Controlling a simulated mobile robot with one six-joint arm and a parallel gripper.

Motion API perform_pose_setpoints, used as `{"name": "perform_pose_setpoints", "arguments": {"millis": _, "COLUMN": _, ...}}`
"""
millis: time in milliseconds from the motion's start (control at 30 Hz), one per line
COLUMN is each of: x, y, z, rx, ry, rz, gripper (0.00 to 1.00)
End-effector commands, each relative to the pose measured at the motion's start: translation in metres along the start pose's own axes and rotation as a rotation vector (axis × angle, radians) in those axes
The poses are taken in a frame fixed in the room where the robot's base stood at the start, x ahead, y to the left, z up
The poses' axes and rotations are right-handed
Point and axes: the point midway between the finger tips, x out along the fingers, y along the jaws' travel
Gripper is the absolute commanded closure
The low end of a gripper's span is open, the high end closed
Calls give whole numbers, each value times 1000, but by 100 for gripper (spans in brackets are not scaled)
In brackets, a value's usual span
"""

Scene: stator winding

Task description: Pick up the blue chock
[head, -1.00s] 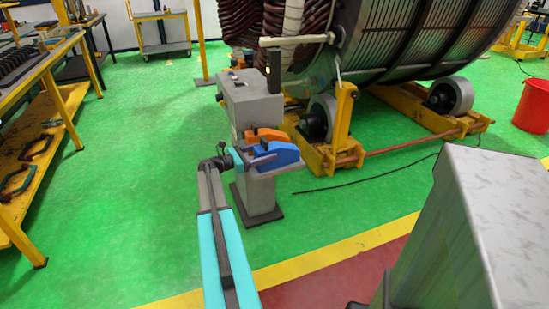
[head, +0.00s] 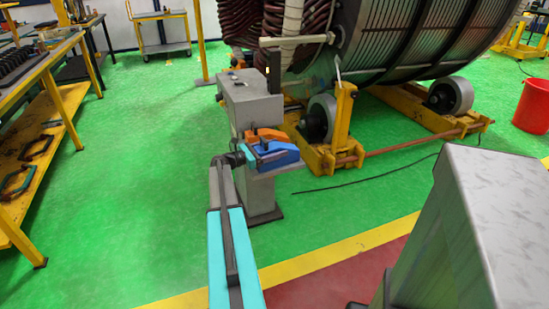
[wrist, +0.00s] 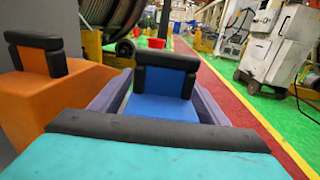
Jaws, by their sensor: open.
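The blue chock (head: 284,159) sits on the shelf of the grey pedestal, beside the orange chock (head: 268,134). In the wrist view the blue chock (wrist: 165,104) is straight ahead, with a black pad on its upright end. My gripper (head: 258,154) is at the chock in the head view. In the wrist view my gripper (wrist: 158,95) is open, with one grey-purple finger on each side of the blue chock. I cannot tell whether either finger touches it. The teal gripper body hides the chock's near lower part. The orange chock (wrist: 45,105) is left of the left finger.
The grey pedestal (head: 252,100) rises behind the chocks. The large stator (head: 420,40) rests on a yellow wheeled cradle (head: 400,105) to the right. A workbench (head: 45,60) stands at left. Green floor lies open between the bench and pedestal.

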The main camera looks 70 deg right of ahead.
Motion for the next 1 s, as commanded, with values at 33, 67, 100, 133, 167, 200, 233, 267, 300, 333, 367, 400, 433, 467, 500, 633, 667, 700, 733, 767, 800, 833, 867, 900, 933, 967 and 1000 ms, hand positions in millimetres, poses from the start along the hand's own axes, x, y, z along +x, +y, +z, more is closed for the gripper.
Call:
{"name": "perform_pose_setpoints", "arguments": {"millis": 33, "x": 0, "y": 0, "z": 0, "rx": 0, "ry": 0, "rz": 0, "gripper": 31}}
{"name": "perform_pose_setpoints", "arguments": {"millis": 67, "x": 0, "y": 0, "z": 0, "rx": 0, "ry": 0, "rz": 0, "gripper": 31}}
{"name": "perform_pose_setpoints", "arguments": {"millis": 100, "x": 0, "y": 0, "z": 0, "rx": 0, "ry": 0, "rz": 0, "gripper": 31}}
{"name": "perform_pose_setpoints", "arguments": {"millis": 133, "x": 0, "y": 0, "z": 0, "rx": 0, "ry": 0, "rz": 0, "gripper": 31}}
{"name": "perform_pose_setpoints", "arguments": {"millis": 167, "x": 0, "y": 0, "z": 0, "rx": 0, "ry": 0, "rz": 0, "gripper": 31}}
{"name": "perform_pose_setpoints", "arguments": {"millis": 200, "x": 0, "y": 0, "z": 0, "rx": 0, "ry": 0, "rz": 0, "gripper": 31}}
{"name": "perform_pose_setpoints", "arguments": {"millis": 233, "x": 0, "y": 0, "z": 0, "rx": 0, "ry": 0, "rz": 0, "gripper": 31}}
{"name": "perform_pose_setpoints", "arguments": {"millis": 267, "x": 0, "y": 0, "z": 0, "rx": 0, "ry": 0, "rz": 0, "gripper": 31}}
{"name": "perform_pose_setpoints", "arguments": {"millis": 300, "x": 0, "y": 0, "z": 0, "rx": 0, "ry": 0, "rz": 0, "gripper": 36}}
{"name": "perform_pose_setpoints", "arguments": {"millis": 333, "x": 0, "y": 0, "z": 0, "rx": 0, "ry": 0, "rz": 0, "gripper": 41}}
{"name": "perform_pose_setpoints", "arguments": {"millis": 367, "x": 0, "y": 0, "z": 0, "rx": 0, "ry": 0, "rz": 0, "gripper": 46}}
{"name": "perform_pose_setpoints", "arguments": {"millis": 400, "x": 0, "y": 0, "z": 0, "rx": 0, "ry": 0, "rz": 0, "gripper": 53}}
{"name": "perform_pose_setpoints", "arguments": {"millis": 433, "x": 0, "y": 0, "z": 0, "rx": 0, "ry": 0, "rz": 0, "gripper": 58}}
{"name": "perform_pose_setpoints", "arguments": {"millis": 467, "x": -1, "y": 0, "z": 0, "rx": 0, "ry": 0, "rz": 0, "gripper": 63}}
{"name": "perform_pose_setpoints", "arguments": {"millis": 500, "x": -1, "y": 0, "z": 0, "rx": 0, "ry": 0, "rz": 0, "gripper": 70}}
{"name": "perform_pose_setpoints", "arguments": {"millis": 633, "x": -1, "y": 0, "z": 1, "rx": 0, "ry": -3, "rz": 0, "gripper": 80}}
{"name": "perform_pose_setpoints", "arguments": {"millis": 667, "x": -1, "y": 0, "z": 1, "rx": 0, "ry": -2, "rz": 0, "gripper": 80}}
{"name": "perform_pose_setpoints", "arguments": {"millis": 700, "x": -1, "y": 0, "z": 1, "rx": 0, "ry": -2, "rz": 0, "gripper": 80}}
{"name": "perform_pose_setpoints", "arguments": {"millis": 733, "x": -1, "y": 0, "z": 1, "rx": 0, "ry": -2, "rz": 0, "gripper": 80}}
{"name": "perform_pose_setpoints", "arguments": {"millis": 767, "x": -1, "y": 0, "z": 1, "rx": 0, "ry": -2, "rz": 0, "gripper": 80}}
{"name": "perform_pose_setpoints", "arguments": {"millis": 800, "x": -1, "y": 0, "z": 2, "rx": 0, "ry": -2, "rz": 0, "gripper": 80}}
{"name": "perform_pose_setpoints", "arguments": {"millis": 833, "x": -1, "y": 0, "z": 2, "rx": 0, "ry": -2, "rz": 0, "gripper": 80}}
{"name": "perform_pose_setpoints", "arguments": {"millis": 867, "x": -1, "y": 0, "z": 2, "rx": 1, "ry": -2, "rz": 0, "gripper": 80}}
{"name": "perform_pose_setpoints", "arguments": {"millis": 900, "x": -1, "y": 0, "z": 4, "rx": 1, "ry": -2, "rz": 0, "gripper": 80}}
{"name": "perform_pose_setpoints", "arguments": {"millis": 933, "x": -1, "y": 0, "z": 5, "rx": 1, "ry": -2, "rz": 0, "gripper": 80}}
{"name": "perform_pose_setpoints", "arguments": {"millis": 967, "x": -1, "y": 0, "z": 6, "rx": 1, "ry": -2, "rz": 0, "gripper": 80}}
{"name": "perform_pose_setpoints", "arguments": {"millis": 1000, "x": -1, "y": 0, "z": 8, "rx": 2, "ry": -2, "rz": 0, "gripper": 80}}
